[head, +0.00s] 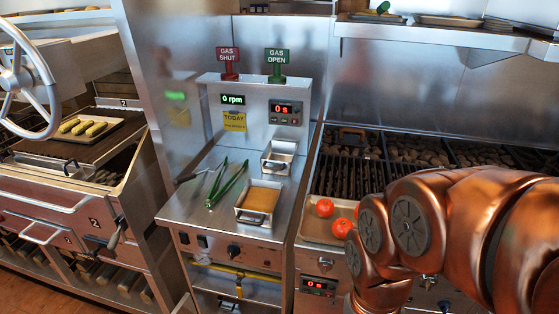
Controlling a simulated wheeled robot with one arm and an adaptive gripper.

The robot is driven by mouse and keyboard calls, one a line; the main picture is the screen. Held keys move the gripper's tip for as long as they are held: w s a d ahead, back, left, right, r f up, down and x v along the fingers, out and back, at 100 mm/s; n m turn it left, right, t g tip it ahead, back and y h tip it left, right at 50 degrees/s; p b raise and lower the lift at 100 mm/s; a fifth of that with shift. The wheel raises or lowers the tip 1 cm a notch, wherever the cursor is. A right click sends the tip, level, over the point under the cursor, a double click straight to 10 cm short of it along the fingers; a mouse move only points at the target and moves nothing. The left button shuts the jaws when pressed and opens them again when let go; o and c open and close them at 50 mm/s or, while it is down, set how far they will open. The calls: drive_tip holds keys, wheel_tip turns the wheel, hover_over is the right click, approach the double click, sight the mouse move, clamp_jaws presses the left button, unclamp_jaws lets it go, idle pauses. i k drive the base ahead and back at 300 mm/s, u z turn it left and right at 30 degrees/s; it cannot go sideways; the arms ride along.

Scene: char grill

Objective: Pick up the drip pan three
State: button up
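No pan that I can read as number three shows in the head view, and I cannot tell which pan is drip pan three. A small steel pan with orange-brown contents (258,201) sits on the middle steel counter. A second, smaller steel pan (279,158) sits just behind it. My copper arm fills the lower right and covers part of the right grill's front. My gripper is not in view.
Green-handled tongs (228,184) lie left of the pans. A tray (318,232) with red tomatoes stands at the right grill (348,172). The left grill, marked 2, has a tray of corn-like food (84,128) and a large handwheel (22,80).

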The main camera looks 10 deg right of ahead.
sight(278, 158)
drive_tip(key=u, duration=0.65)
drive_tip(key=i, duration=0.9)
drive_tip(key=u, duration=0.4)
